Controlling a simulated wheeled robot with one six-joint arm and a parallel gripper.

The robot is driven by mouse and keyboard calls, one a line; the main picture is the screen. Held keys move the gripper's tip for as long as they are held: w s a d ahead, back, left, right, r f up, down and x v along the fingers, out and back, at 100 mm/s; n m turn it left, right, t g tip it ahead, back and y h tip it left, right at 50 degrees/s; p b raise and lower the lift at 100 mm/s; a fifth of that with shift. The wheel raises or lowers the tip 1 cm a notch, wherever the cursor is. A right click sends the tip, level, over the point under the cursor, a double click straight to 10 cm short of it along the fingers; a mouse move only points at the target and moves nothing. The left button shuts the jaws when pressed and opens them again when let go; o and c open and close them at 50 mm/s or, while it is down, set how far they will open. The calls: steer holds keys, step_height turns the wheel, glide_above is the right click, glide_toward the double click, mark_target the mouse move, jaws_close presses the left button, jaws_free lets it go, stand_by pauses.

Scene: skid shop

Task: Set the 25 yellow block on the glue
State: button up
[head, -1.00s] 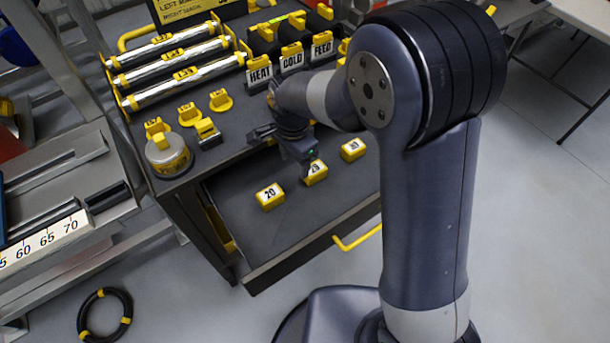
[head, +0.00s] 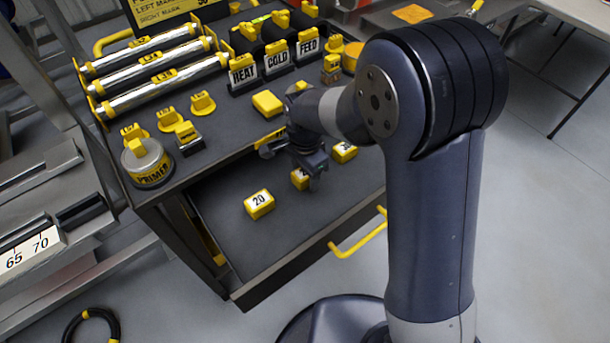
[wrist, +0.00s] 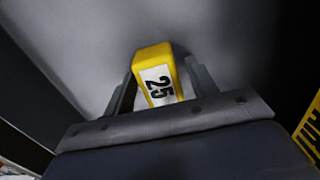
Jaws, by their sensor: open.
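The yellow 25 block (wrist: 155,75) stands between the two fingers of my gripper (wrist: 162,84) in the wrist view, its white label towards the camera. The fingers are open, one on each side of it; I cannot tell whether either touches it. In the head view my gripper (head: 312,180) is low over the open drawer and partly hides this block (head: 299,179), whose number is not readable there. I cannot make out any glue for certain in these views.
The yellow 20 block (head: 259,204) lies in the drawer (head: 285,240) to the left, and another yellow block (head: 344,152) to the right. A primer can (head: 147,163), metal tubes (head: 160,72) and HEAT, COLD, FEED signs (head: 277,60) stand on the cart top.

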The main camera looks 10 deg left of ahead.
steer(key=c, duration=0.8)
steer(key=shift+r+p, duration=2.8)
steer(key=shift+r, duration=0.75)
steer(key=shift+c, duration=0.2)
steer(key=shift+w, duration=0.1)
